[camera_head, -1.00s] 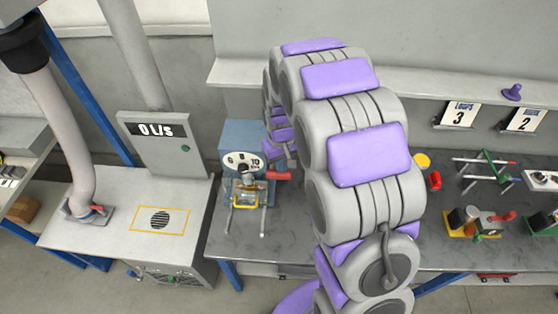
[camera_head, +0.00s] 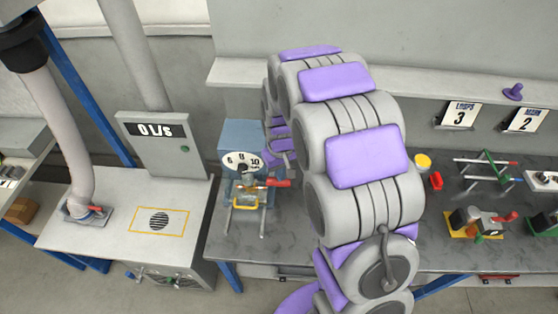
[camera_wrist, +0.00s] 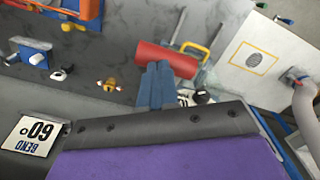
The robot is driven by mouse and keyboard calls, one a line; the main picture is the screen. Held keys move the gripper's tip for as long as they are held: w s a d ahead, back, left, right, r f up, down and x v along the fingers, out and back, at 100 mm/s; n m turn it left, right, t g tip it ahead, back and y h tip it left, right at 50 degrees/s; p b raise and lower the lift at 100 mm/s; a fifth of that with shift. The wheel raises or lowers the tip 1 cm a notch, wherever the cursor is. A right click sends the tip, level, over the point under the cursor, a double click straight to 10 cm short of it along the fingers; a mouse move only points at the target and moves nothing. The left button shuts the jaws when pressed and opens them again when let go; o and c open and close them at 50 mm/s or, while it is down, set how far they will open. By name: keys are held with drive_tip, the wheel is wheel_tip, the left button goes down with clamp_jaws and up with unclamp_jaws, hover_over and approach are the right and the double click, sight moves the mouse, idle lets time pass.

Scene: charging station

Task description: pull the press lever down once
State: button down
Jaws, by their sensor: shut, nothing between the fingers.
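The press (camera_head: 241,137) is a blue box with a white dial, standing on the left part of the grey bench. Its lever has a red handle (camera_head: 279,183) pointing right, beside a yellow-framed part at the front. In the wrist view the thick red handle (camera_wrist: 165,58) lies across the upper middle. My gripper (camera_wrist: 159,68) shows there as blue fingers, shut and empty. Their tips overlap the handle in the picture; I cannot tell for sure whether they touch it.
A grey table (camera_head: 122,205) with a control box (camera_head: 163,143) reading "0 L/s" and a hose stands left of the bench. Right of my arm are a yellow-topped cup (camera_head: 423,163), a red item (camera_head: 436,181) and a clamp fixture (camera_head: 478,224). A shelf (camera_head: 440,92) runs behind.

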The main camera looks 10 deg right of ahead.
drive_tip(key=shift+s+a+f, duration=0.1)
drive_tip(key=shift+s+f, duration=0.15)
drive_tip(key=shift+f, duration=0.5)
drive_tip(key=shift+f+b, duration=0.35)
drive_tip(key=shift+s+f+b, duration=0.2)
drive_tip(key=shift+f+b, duration=0.15)
drive_tip(key=shift+f, duration=0.7)
drive_tip(key=shift+s+f+b, duration=0.1)
drive_tip(key=shift+f+b, duration=0.3)
drive_tip(key=shift+f, duration=0.9)
